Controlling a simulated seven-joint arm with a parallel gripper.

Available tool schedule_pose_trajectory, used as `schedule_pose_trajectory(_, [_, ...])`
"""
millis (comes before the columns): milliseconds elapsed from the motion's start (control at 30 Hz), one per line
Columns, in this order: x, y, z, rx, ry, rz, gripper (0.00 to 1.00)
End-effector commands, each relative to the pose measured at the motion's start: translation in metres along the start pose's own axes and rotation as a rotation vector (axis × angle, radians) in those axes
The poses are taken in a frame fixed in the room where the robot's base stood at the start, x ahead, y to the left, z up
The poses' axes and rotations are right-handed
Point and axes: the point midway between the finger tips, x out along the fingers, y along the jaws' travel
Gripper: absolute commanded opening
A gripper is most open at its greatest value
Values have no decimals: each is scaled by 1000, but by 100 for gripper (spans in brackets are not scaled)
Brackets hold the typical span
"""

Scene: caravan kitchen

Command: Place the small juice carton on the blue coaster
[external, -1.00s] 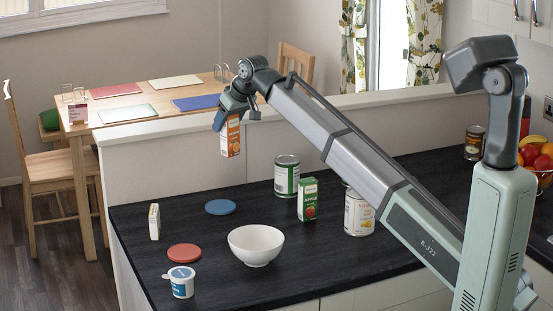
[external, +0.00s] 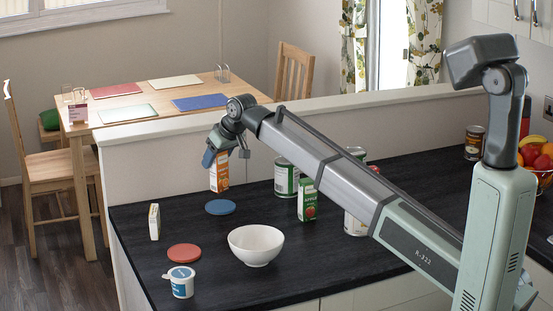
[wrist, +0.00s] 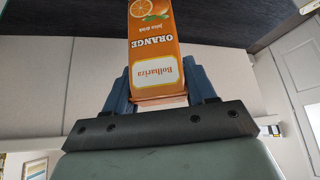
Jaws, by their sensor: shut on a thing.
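My gripper (external: 220,150) is shut on a small orange juice carton (external: 219,173). The carton hangs upright below the fingers, just above or behind the blue coaster (external: 220,207); the exact gap is hard to tell. In the wrist view the carton (wrist: 153,45) shows its "ORANGE" label between the two blue fingers (wrist: 160,92). The blue coaster lies flat and bare on the dark worktop. A green apple carton (external: 307,201) stands to the right, apart from my gripper.
A white bowl (external: 256,245), a red coaster (external: 184,253), a white-and-blue tub (external: 181,282) and a small white box (external: 154,222) stand around on the worktop (external: 130,243). A green-labelled can (external: 286,178) is to the right. A low wall (external: 150,170) runs behind.

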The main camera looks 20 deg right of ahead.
Motion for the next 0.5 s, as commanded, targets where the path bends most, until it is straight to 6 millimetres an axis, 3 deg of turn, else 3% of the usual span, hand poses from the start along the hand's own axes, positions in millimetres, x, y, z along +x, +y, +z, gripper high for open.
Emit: schedule_pose_trajectory(500, [40,0,26,0,0,0,18])
